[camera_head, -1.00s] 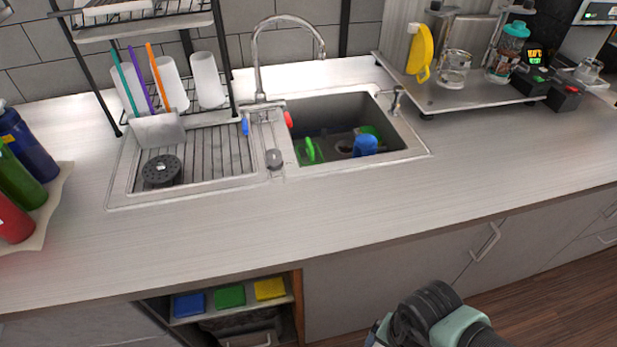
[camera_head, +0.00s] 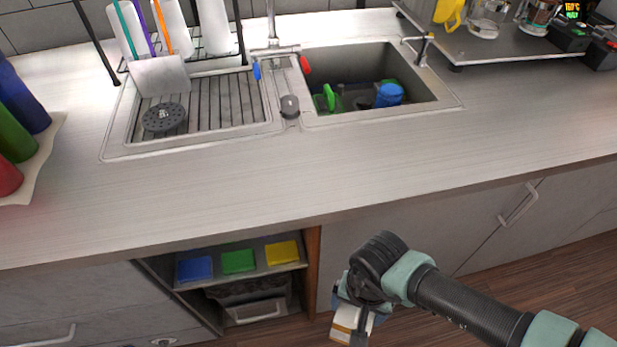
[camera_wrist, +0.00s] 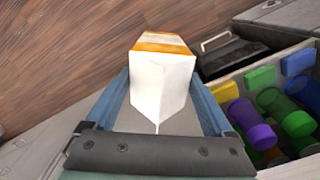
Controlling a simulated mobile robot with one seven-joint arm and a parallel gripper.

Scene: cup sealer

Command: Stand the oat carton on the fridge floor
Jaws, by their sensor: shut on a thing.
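The oat carton (camera_wrist: 161,82) is white with an orange band and sits between the two blue fingers of my gripper (camera_wrist: 163,108) in the wrist view. My gripper is shut on it. In the head view my gripper (camera_head: 355,305) is low in front of the counter, and part of the carton (camera_head: 347,323) shows beneath it at the bottom edge. I cannot make out a fridge or its floor for certain in either view.
An open compartment (camera_head: 313,268) under the counter holds blue, green and yellow pads on a shelf, with a dark bin below. In the wrist view, several coloured cylinders (camera_wrist: 268,102) lie to the right. Wooden floor (camera_wrist: 60,60) is clear at the left.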

